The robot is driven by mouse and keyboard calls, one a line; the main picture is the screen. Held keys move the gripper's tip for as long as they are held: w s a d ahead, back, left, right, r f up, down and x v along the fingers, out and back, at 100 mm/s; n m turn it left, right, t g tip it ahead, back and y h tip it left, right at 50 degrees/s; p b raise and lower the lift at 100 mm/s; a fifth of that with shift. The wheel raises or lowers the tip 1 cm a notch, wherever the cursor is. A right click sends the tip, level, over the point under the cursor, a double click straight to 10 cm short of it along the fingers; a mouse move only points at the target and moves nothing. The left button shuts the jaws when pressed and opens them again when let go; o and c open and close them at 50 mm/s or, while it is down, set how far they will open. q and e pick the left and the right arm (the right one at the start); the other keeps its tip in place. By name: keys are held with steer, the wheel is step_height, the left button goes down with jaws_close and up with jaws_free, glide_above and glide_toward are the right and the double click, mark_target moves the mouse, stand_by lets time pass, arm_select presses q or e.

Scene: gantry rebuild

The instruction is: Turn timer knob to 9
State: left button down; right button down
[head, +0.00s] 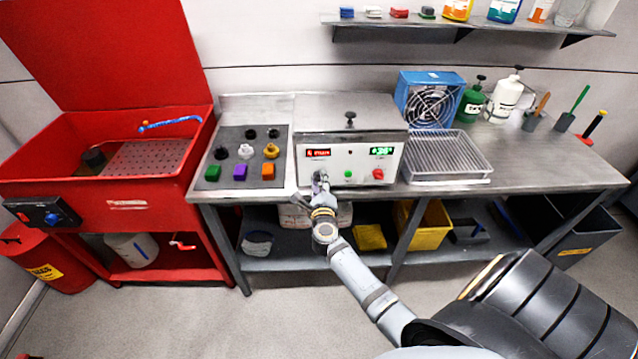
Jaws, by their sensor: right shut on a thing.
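A steel box-shaped machine (350,113) with a lidded top stands on the bench. Its pale front panel has a red-lit display (318,153) on the left and a green-lit display (381,151) on the right; their digits are too small to read surely. My right gripper (319,181) is at the panel's lower left, below the red display, shut on what seems to be the timer knob. The gripper hides that knob, so its pointer and scale cannot be read. A green button (348,174) and a red knob (378,174) sit to the right. My left gripper is out of view.
A grey tray (226,182) with several coloured and black knob-like parts lies left of the machine. A wire basket (446,158) stands close on the right, with a blue fan unit (428,97) behind. A red wash basin (110,207) stands far left.

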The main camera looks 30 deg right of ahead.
steer(key=shift+f+m+t+b, duration=0.15)
steer(key=shift+m+t+b, duration=0.25)
steer(key=shift+m+b, duration=4.3)
steer(key=m+p, duration=0.2)
steer(key=m, duration=0.1)
steer(key=shift+p, duration=0.35)
steer(key=c, duration=1)
jaws_free()
